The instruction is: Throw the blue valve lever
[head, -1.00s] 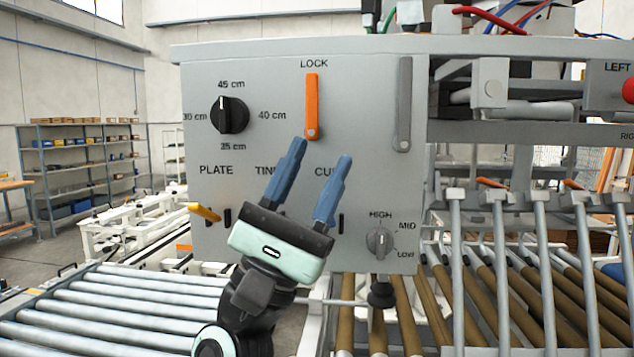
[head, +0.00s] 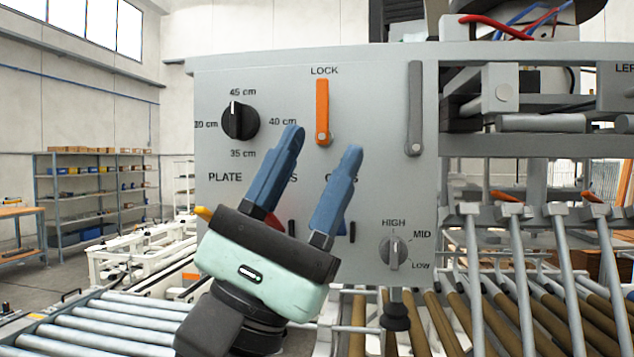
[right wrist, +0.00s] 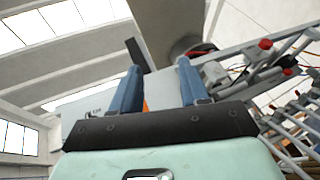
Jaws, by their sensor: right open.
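My right gripper (head: 322,143) is open and empty, its two blue fingers pointing up in front of the grey control panel (head: 385,180). It also shows in the right wrist view (right wrist: 158,68). A small blue piece, apparently the blue valve lever (head: 346,226), shows low beside the right finger, under the partly covered label CUPS. Most of it is hidden behind that finger. I see no grip on it and cannot tell its full angle. My left gripper is not in view.
The panel also carries a black dial (head: 240,121), an upright orange LOCK lever (head: 322,108), a grey lever (head: 415,110), a yellow lever (head: 203,213), a red lever (head: 273,222) and a HIGH/MID/LOW knob (head: 394,251). A roller conveyor (head: 120,325) lies at lower left.

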